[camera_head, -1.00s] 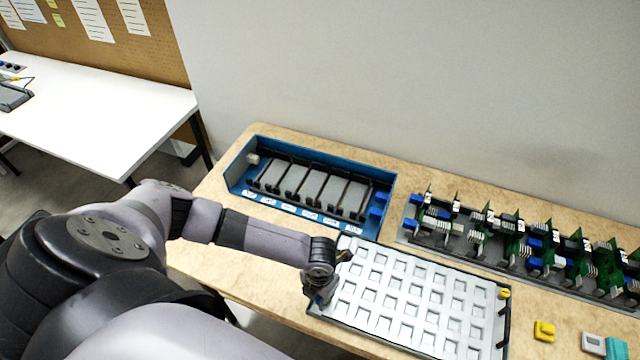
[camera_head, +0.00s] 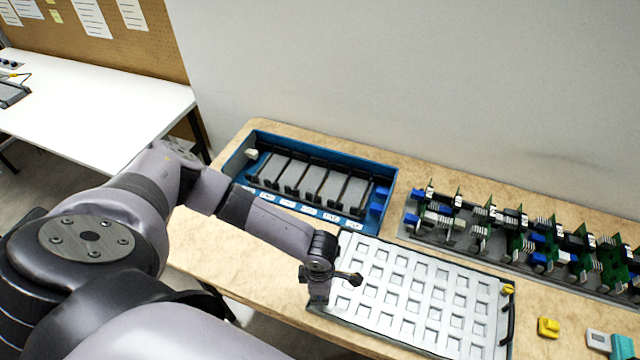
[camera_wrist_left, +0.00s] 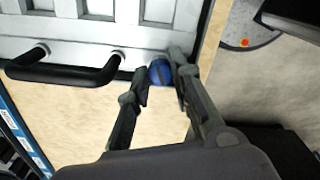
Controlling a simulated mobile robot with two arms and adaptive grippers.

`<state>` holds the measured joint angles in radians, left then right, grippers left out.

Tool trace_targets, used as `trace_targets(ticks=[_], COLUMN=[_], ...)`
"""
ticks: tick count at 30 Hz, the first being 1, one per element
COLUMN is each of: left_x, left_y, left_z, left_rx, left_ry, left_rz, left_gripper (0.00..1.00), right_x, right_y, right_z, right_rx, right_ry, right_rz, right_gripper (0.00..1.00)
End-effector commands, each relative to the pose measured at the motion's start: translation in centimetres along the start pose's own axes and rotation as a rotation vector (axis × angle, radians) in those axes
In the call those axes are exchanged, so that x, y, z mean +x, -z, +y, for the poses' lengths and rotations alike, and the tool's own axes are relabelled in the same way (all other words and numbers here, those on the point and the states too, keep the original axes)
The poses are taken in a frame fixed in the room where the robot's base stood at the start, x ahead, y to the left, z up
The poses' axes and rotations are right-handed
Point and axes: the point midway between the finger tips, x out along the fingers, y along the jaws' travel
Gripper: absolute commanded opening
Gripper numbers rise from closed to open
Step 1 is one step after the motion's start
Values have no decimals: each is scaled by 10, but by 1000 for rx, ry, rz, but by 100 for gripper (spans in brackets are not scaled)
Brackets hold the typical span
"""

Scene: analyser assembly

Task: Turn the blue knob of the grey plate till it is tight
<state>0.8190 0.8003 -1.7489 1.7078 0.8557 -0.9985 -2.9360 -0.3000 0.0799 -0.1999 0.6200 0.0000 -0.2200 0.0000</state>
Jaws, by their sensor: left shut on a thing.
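The grey plate (camera_head: 425,290), a light panel with rows of square recesses, lies on the wooden bench. In the left wrist view, its edge (camera_wrist_left: 130,50) carries a black handle (camera_wrist_left: 65,72) and, near a corner, the blue knob (camera_wrist_left: 160,72). My left gripper (camera_wrist_left: 160,70) is shut on the blue knob, one fingertip on each side. In the head view, my left gripper (camera_head: 319,294) is at the plate's left end and the blue knob is hidden. A yellow knob (camera_head: 508,290) shows at the plate's right end. My right gripper is out of view.
A blue case (camera_head: 262,143) with several slots stands behind the plate. A rack with several green circuit boards (camera_head: 515,240) is at the back right. A yellow piece (camera_head: 547,327) and a teal piece (camera_head: 620,347) lie on the bench at the right.

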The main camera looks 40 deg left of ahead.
Motion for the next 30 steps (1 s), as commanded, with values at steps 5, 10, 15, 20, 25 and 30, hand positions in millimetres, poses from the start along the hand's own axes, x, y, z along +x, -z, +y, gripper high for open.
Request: trace_targets(ticks=[5, 10, 15, 20, 25, 30], left_x=[-2, -3, -3, -3, -3, -3], left_y=[-1, -1, -1, -1, 0, 0], left_z=[12, 11, 10, 10, 10, 10], left_rx=[128, 231, 309, 353, 377, 382], left_ry=[-23, -22, -20, -19, -19, -19], left_rz=[2, 3, 4, 5, 5, 5], left_gripper=[0, 0, 0, 0, 0, 0], right_x=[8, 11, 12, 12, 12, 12], right_y=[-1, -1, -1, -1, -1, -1], right_z=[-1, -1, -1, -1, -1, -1], right_rx=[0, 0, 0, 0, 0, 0], right_ry=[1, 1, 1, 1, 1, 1], right_rz=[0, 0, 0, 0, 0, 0], right_gripper=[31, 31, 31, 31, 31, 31])
